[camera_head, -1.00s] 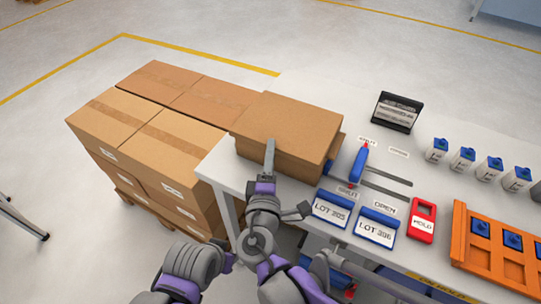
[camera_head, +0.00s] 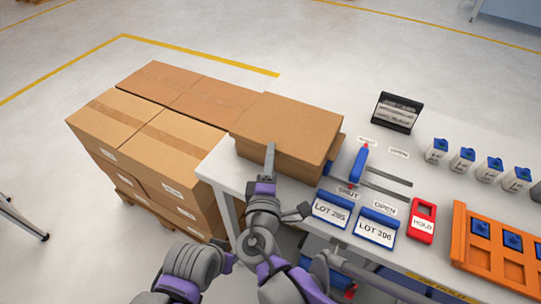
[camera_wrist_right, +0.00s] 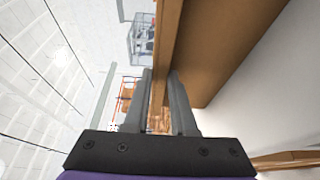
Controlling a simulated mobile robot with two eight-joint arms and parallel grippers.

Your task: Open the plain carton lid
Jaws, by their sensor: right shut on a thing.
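The plain brown carton (camera_head: 285,157) stands at the left end of the white table, its lid (camera_head: 290,120) lying over the top. The lid looks closed or nearly so; I cannot tell whether there is a small gap. My right gripper (camera_head: 270,150) is at the lid's near edge. In the right wrist view, the two grey fingers of my right gripper (camera_wrist_right: 166,100) are shut on the lid's thin brown edge (camera_wrist_right: 166,50), one on each side. The carton's inside is hidden. My left gripper is not in view.
Taped cartons (camera_head: 150,115) are stacked on a pallet left of the table. Right of the plain carton are a blue-handled slider (camera_head: 358,165), blue lot-card holders (camera_head: 331,209), a red HOLD tag (camera_head: 422,220), white bottles (camera_head: 462,160) and an orange rack (camera_head: 490,250).

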